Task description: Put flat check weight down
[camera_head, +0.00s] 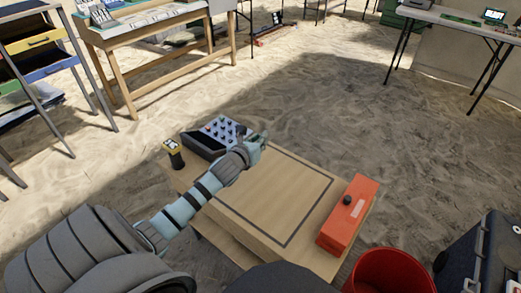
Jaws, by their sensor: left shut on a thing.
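My left arm reaches from the lower left over the small wooden table (262,188). My left gripper (259,141) is at the table's far edge, just right of a dark tray with rows of round pieces (214,137). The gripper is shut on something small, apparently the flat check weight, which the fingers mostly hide. I cannot tell whether it touches the table. A dark square outline marks the bare middle of the tabletop. My right gripper is not in view.
A long orange-red box (348,214) with a small black piece on top lies at the table's right edge. A yellow-topped black object (173,153) stands at the left corner. A red bucket (389,272) and a dark case (482,258) stand at the lower right.

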